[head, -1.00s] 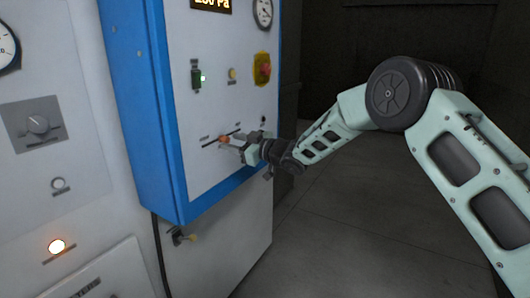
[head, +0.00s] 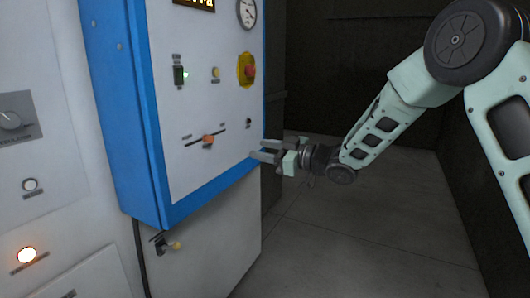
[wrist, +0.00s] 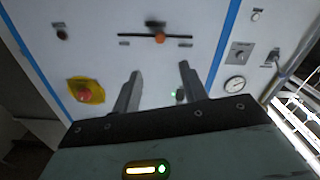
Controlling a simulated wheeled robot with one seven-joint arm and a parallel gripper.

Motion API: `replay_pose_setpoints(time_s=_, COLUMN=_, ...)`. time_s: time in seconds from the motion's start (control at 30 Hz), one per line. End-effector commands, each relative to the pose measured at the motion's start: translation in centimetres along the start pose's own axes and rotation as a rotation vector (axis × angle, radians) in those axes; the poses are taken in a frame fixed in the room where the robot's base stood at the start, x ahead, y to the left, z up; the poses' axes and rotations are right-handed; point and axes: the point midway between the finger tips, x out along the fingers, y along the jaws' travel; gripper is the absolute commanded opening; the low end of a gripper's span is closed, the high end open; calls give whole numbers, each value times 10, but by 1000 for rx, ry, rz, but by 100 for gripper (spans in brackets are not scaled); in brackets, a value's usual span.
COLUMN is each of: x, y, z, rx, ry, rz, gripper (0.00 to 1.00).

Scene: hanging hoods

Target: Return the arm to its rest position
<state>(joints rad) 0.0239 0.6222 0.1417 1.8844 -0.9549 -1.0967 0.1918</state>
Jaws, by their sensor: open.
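My gripper (head: 266,149) is open and empty in the head view, just right of the blue-framed control panel (head: 215,165), apart from its orange slider knob (head: 208,140). My mint-green arm reaches in from the right. In the wrist view my gripper's two fingers (wrist: 158,82) stand apart with nothing between them. The panel face fills the background there, with the orange slider knob (wrist: 160,38) beyond the fingertips.
The panel carries a red emergency button on a yellow plate (head: 247,70), a green-lit switch (head: 180,75) and a gauge (head: 247,13). Open dark floor (head: 340,240) lies to the right.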

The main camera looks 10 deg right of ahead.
Motion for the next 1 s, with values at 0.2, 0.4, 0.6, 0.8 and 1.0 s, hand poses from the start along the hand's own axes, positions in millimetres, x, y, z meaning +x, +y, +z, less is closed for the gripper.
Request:
replay_pose_setpoints(time_s=0.2, x=1, y=-1, z=-1, rx=1, ry=-5, rz=2, gripper=43)
replay_pose_setpoints(time_s=0.4, x=6, y=-27, z=-6, rx=39, ry=-165, rz=67, gripper=43)
replay_pose_setpoints(time_s=0.6, x=-24, y=-100, z=2, rx=143, ry=-529, rz=139, gripper=43)
replay_pose_setpoints(time_s=0.8, x=-106, y=-201, z=15, rx=260, ry=-939, rz=118, gripper=43)
replay_pose_setpoints(time_s=1.0, x=-207, y=-291, z=17, rx=354, ry=-1296, rz=36, gripper=43)
